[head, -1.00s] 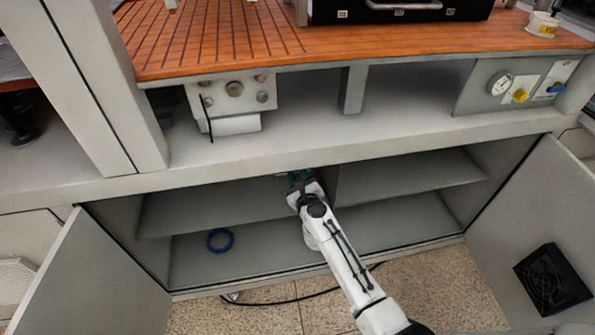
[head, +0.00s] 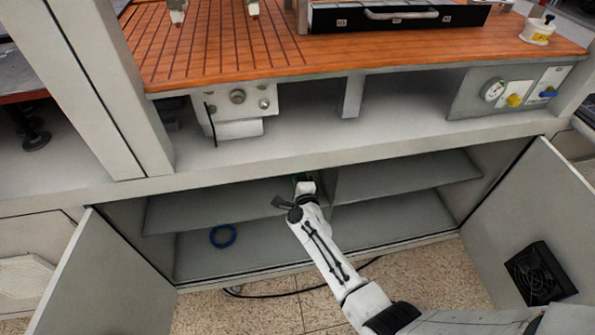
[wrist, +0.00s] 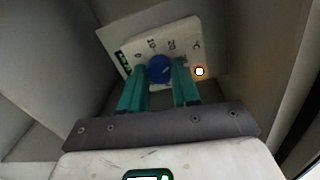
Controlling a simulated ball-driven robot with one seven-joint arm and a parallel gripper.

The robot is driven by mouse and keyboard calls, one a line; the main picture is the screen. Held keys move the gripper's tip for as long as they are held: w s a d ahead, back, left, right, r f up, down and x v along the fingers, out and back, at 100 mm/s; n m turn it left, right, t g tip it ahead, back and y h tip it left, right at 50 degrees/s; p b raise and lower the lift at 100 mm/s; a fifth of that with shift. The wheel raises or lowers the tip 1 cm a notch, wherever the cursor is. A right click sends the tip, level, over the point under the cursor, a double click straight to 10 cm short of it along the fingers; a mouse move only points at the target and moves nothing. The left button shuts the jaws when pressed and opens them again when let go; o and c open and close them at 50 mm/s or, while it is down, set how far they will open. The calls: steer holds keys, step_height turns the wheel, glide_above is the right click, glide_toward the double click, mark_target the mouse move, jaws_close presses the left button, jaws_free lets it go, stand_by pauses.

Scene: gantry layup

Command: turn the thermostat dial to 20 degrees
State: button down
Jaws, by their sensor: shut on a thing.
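The thermostat is a pale box (wrist: 128,45) with a round blue dial (wrist: 159,69), seen in the wrist view inside the cabinet. Printed marks run around the dial from 0 at the left over 10 and 20 at the top to what looks like 30 at the right. The dial's pointer is too small to make out. My gripper (wrist: 161,68) has its teal fingers on either side of the dial and is shut on it. In the head view my gripper (head: 303,179) is under the cabinet's upper edge, and the thermostat is hidden there.
A small orange-ringed white lamp (wrist: 199,71) sits right of the dial. The cabinet has a middle shelf (head: 400,182) and open doors (head: 105,280) on both sides. A blue ring (head: 223,236) lies on its floor at the left. A black fan box (head: 540,273) is on the right door.

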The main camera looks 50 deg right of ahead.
steer(key=n+p, duration=0.1)
steer(key=n, duration=0.2)
steer(key=shift+a, duration=0.1)
steer(key=shift+f+n, duration=0.1)
steer(key=shift+n, duration=0.3)
steer(key=c, duration=0.8)
jaws_free()
steer(key=p+v, duration=0.4)
steer(key=v, duration=0.6)
steer(key=shift+s+a, duration=0.25)
steer(key=shift+a, duration=0.05)
